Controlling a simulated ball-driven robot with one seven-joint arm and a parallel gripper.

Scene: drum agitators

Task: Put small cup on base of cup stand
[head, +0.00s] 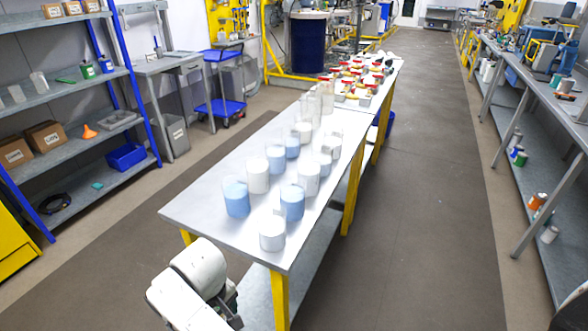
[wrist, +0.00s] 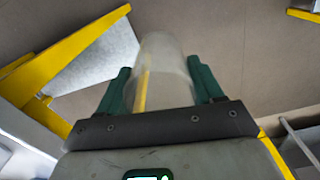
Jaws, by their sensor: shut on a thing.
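A clear, see-through cup (wrist: 160,62) sits between the two green fingers of my gripper (wrist: 157,80) in the wrist view. The fingers press on its sides, and the floor and a yellow bar show through it. In the head view my white arm is at the lower left, in front of the near end of the metal table (head: 205,208); the held cup cannot be made out there. I cannot pick out a cup stand for certain in either view.
Several blue-filled (head: 237,200) and white-filled (head: 272,236) clear beakers crowd the table's near half. Red-lidded items (head: 352,72) stand farther back. The table's left side has bare surface. Shelves (head: 70,85) stand at left, a workbench (head: 540,90) at right, with open floor between table and workbench.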

